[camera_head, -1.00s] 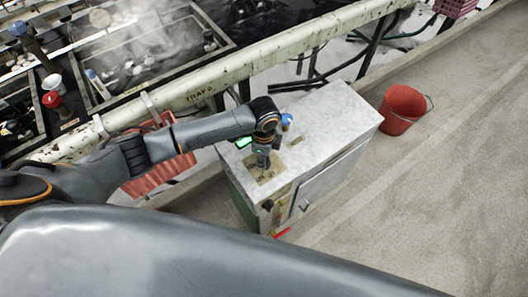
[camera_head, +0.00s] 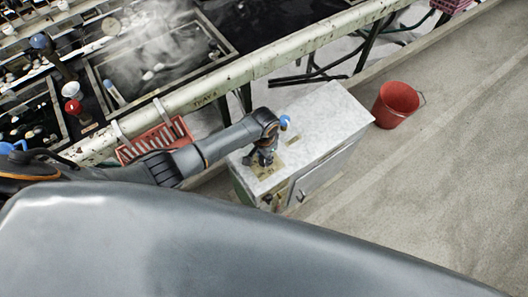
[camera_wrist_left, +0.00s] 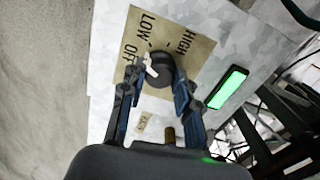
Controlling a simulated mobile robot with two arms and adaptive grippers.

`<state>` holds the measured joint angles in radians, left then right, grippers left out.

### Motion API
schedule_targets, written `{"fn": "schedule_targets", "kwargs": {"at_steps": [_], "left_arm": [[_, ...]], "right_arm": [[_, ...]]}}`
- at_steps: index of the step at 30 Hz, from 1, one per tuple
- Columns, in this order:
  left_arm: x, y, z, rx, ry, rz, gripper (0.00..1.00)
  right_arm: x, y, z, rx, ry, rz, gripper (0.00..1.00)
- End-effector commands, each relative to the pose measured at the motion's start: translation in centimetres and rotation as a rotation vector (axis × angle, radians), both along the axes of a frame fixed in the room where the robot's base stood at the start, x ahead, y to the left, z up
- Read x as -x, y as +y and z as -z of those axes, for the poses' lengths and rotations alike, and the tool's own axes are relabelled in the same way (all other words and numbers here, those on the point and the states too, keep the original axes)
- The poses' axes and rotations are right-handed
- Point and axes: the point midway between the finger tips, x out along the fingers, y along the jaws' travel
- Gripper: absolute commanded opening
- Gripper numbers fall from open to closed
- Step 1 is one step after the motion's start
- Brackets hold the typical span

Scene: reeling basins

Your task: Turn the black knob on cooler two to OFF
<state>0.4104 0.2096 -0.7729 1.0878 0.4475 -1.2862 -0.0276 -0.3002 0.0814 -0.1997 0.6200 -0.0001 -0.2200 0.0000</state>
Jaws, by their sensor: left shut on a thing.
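The cooler (camera_head: 325,125) is a white-topped box with a metal door on its front side. The black knob (camera_wrist_left: 162,70) shows in the left wrist view on a tan plate (camera_wrist_left: 196,48) marked LOW, OFF and HIGH. A white pointer mark on the knob's left side lies near the OFF lettering. My left gripper (camera_head: 262,160) is over the plate on the cooler top. In the left wrist view its fingers (camera_wrist_left: 157,88) lie on either side of the knob, shut on it. The gripper hides the knob in the head view. My right gripper is not in view.
A green lit display (camera_wrist_left: 228,88) is beside the plate. A blue-topped part (camera_head: 285,122) stands near my wrist. A red bucket (camera_head: 397,103) stands on the floor to the right. A pale rail (camera_head: 270,55) and steaming basins (camera_head: 165,55) lie behind.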

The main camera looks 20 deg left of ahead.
Motion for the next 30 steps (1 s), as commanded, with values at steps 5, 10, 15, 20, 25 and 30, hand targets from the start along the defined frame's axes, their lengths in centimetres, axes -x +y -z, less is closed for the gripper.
{"fn": "schedule_targets", "kwargs": {"at_steps": [5,10,15,20,25,30], "left_arm": [[0.1,-0.2,-0.3,0.003,0.003,-0.150,0.00],[0.1,-0.2,-0.2,0.002,0.002,-0.264,0.00],[0.0,-0.1,-0.1,0.001,0.001,-0.344,0.00],[0.0,-0.1,0.0,0.001,0.000,-0.388,0.00],[0.0,-0.1,0.0,0.001,0.000,-0.410,0.00],[0.0,-0.1,0.0,0.002,-0.001,-0.413,0.00]], "right_arm": [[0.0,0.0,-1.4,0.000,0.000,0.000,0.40],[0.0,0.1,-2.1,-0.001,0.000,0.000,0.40],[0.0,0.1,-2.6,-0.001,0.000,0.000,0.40],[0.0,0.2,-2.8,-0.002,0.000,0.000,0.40],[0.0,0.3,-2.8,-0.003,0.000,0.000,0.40],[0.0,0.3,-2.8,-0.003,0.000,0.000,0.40]]}}
